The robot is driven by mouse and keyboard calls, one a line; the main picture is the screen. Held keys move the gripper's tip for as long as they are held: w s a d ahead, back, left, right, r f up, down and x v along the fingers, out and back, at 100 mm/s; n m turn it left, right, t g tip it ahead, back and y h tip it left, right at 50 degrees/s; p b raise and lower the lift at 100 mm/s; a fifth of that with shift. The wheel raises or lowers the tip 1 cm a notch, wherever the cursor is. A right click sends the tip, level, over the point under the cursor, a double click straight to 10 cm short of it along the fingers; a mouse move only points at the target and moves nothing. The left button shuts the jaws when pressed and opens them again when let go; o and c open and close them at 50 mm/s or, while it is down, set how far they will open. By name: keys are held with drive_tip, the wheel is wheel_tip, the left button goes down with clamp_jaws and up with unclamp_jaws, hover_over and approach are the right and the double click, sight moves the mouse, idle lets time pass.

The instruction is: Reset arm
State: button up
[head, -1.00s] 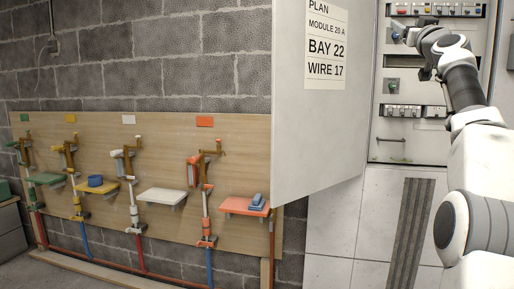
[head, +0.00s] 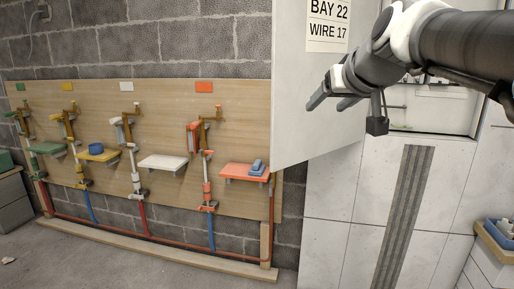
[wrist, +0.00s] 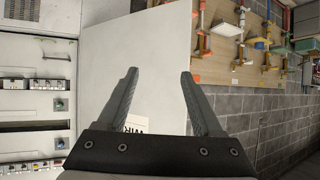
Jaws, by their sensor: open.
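My gripper (head: 328,98) is at the upper right of the head view, in front of the white cabinet door (head: 300,125) with its "BAY 22 WIRE 17" sign (head: 328,24). In the wrist view my gripper (wrist: 159,75) shows two grey fingers spread well apart, with nothing between them but the white door behind. It is open and empty. I cannot tell how far the fingertips are from the door. My arm reaches in from the right and hides much of the cabinet's inside.
A wooden board (head: 160,105) on the block wall carries green, yellow, white and orange stations with small shelves. A blue ring (head: 96,148) sits on the yellow shelf (head: 100,158) and a blue item (head: 257,167) on the orange shelf (head: 235,173). A wooden-edged tray (head: 487,238) stands at right.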

drive_tip(key=s+f+m+g+h+p, duration=0.15)
drive_tip(key=s+f+g, duration=0.45)
drive_tip(key=s+f, duration=1.9)
wheel_tip(320, 180, up, 28)
drive_tip(key=p, duration=2.6)
drive_tip(key=shift+f+p, duration=0.2)
drive_tip(key=shift+p, duration=0.1)
drive_tip(key=shift+r, duration=0.3)
drive_tip(key=shift+c, duration=1.4)
drive_tip(key=shift+d, duration=0.15)
